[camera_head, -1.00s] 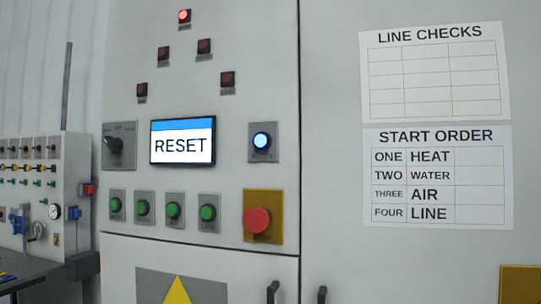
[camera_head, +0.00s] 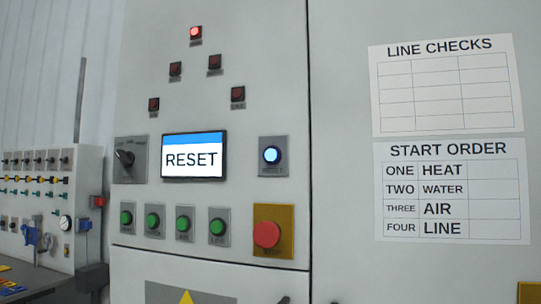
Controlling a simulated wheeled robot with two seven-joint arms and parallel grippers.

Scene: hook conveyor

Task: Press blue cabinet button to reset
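The blue button (camera_head: 272,155) sits on a grey plate on the cabinet front (camera_head: 340,220), right of the screen, and it glows. The screen (camera_head: 194,156) reads RESET under a blue bar. Below the blue button is a large red mushroom button (camera_head: 267,234) on a yellow plate. Neither of my grippers shows in the view.
Several green buttons (camera_head: 184,224) run in a row below the screen. A black rotary switch (camera_head: 126,158) is at left. The top red lamp (camera_head: 196,33) is lit; the lower lamps look dark. A START ORDER sheet (camera_head: 450,190) hangs at right. A side panel (camera_head: 50,200) stands at far left.

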